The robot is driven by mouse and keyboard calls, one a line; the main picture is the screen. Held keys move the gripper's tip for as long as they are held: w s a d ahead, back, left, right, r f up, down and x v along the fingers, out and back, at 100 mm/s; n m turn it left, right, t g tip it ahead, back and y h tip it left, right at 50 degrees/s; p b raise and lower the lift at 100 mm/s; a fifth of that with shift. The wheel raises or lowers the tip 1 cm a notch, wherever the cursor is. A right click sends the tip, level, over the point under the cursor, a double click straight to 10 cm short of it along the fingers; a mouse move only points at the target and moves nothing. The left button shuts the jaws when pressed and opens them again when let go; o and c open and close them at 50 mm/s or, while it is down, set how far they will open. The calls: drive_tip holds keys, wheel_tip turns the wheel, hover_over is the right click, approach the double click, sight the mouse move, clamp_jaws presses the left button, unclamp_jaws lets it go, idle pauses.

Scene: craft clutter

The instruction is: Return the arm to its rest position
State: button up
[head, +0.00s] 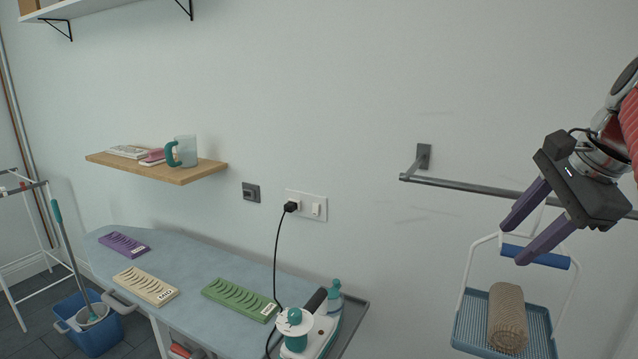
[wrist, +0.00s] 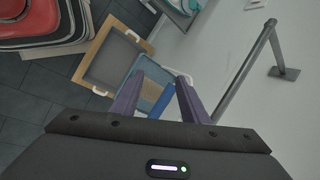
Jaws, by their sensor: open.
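My gripper (head: 514,243) is at the right of the head view, with its two purple fingers apart and pointing down and left. The fingers also show in the wrist view (wrist: 160,76), with nothing held between them. A blue basket (head: 471,325) with a white wire handle and a blue grip (head: 553,260) is just below the fingers. It holds a brown rolled towel (head: 507,318). In the head view the fingers overlap the handle; I cannot tell whether they touch it. The blue grip shows between the fingers in the wrist view (wrist: 155,106).
A grey wall rail (head: 465,187) runs behind my gripper, and also shows in the wrist view (wrist: 243,75). An ironing board (head: 190,265) with colored trays and an iron (head: 322,333) stands left. A wooden shelf (head: 200,173) holds a mug (head: 184,151).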

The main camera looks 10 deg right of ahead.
drive_tip(key=s+a+f+n, duration=0.3)
drive_tip(key=a+f+n, duration=0.7)
drive_tip(key=a+f, duration=0.1)
drive_tip(key=s+a+f+n+h, duration=0.1)
drive_tip(key=s+a+f+n, duration=0.2)
drive_tip(key=a+f+n, duration=0.7)
drive_tip(key=a+f, duration=0.1)
drive_tip(key=a, duration=0.3)
drive_tip(key=shift+s+f, duration=0.25)
drive_tip(key=shift+f, duration=0.05)
drive_tip(key=shift+a, duration=0.1)
idle(1.3)
